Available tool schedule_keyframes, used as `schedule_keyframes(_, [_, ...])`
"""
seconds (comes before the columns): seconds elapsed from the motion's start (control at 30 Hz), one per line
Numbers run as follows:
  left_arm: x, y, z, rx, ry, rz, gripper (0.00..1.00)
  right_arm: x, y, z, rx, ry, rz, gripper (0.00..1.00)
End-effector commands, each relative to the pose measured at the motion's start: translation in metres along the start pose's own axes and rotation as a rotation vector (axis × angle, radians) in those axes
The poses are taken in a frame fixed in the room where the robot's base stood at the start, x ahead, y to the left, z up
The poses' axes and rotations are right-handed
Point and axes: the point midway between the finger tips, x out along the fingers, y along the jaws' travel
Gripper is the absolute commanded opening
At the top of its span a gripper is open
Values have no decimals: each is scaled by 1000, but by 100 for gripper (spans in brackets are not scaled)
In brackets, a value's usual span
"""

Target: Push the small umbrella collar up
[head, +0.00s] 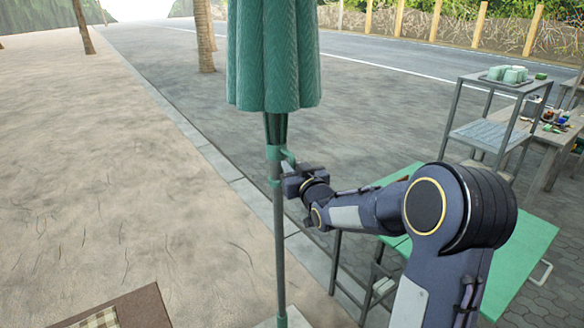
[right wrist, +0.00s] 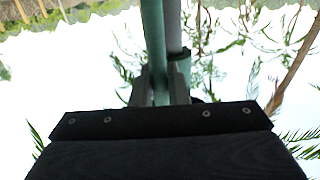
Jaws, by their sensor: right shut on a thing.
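The closed green umbrella (head: 273,55) hangs folded around its upright grey pole (head: 279,240). The small green collar (head: 274,166) sits on the pole just below the canopy's lower edge, with a short green piece sticking out on its right. My right gripper (head: 287,174) is at the collar, on the right of the pole. In the right wrist view its fingers (right wrist: 163,88) are shut on a green part of the collar (right wrist: 153,40), beside the darker pole (right wrist: 173,25). The exact contact is partly hidden. My left gripper is out of view.
A green table (head: 522,243) stands at the lower right behind my right arm. A brown-framed board (head: 135,308) lies at the lower left.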

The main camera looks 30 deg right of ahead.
Motion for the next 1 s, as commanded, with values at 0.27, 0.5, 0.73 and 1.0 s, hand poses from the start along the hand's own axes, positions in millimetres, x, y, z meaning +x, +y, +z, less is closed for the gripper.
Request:
schedule_keyframes(0.27, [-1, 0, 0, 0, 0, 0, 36, 0, 0, -2, 0, 1, 0, 0])
schedule_keyframes(0.5, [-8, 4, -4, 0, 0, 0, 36, 0, 1, -36, 0, 7, 1, 0])
schedule_keyframes(0.73, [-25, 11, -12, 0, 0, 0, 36, 0, 0, -108, 2, 14, 1, 0])
schedule_keyframes(1.0, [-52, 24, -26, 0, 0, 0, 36, -1, 0, -207, 1, 16, 1, 0])
